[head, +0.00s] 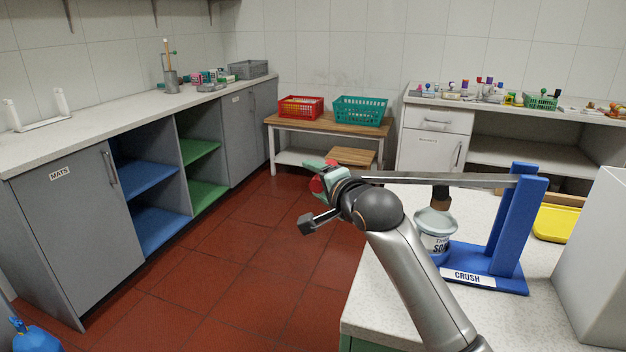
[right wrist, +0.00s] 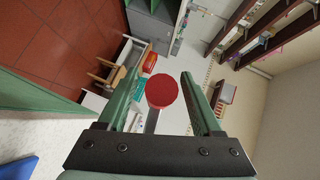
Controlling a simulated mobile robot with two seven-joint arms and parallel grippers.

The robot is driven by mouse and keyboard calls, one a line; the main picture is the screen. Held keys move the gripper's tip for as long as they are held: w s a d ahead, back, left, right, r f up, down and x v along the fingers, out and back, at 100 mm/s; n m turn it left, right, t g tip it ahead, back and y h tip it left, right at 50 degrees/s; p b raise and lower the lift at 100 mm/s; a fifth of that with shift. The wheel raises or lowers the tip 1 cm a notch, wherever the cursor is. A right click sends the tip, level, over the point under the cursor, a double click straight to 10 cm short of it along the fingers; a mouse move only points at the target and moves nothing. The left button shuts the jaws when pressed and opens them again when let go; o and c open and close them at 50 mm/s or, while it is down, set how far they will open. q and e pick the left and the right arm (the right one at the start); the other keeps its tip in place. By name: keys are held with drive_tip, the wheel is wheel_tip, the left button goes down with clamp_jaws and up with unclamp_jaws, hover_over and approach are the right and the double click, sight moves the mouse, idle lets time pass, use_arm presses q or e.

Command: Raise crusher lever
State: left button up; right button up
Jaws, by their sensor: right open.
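The crusher is a blue stand (head: 505,230) labelled CRUSH on the right counter. Its grey metal lever (head: 440,180) runs roughly level from the uprights to the left, past the counter's edge. My right gripper (head: 318,172) is at the lever's left end. In the right wrist view the lever's red knob (right wrist: 161,90) lies between the open green fingers of this gripper (right wrist: 165,66), with gaps seen on both sides. My wrist hides part of the lever's end. My left gripper is not in view.
A white box-like block (head: 595,270) stands right of the crusher, and a yellow tray (head: 557,223) lies behind it. A bench with red (head: 301,106) and teal baskets (head: 360,110) stands at the back.

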drive_tip(key=shift+x, duration=0.8)
drive_tip(key=shift+c, duration=0.4)
clamp_jaws()
idle(0.6)
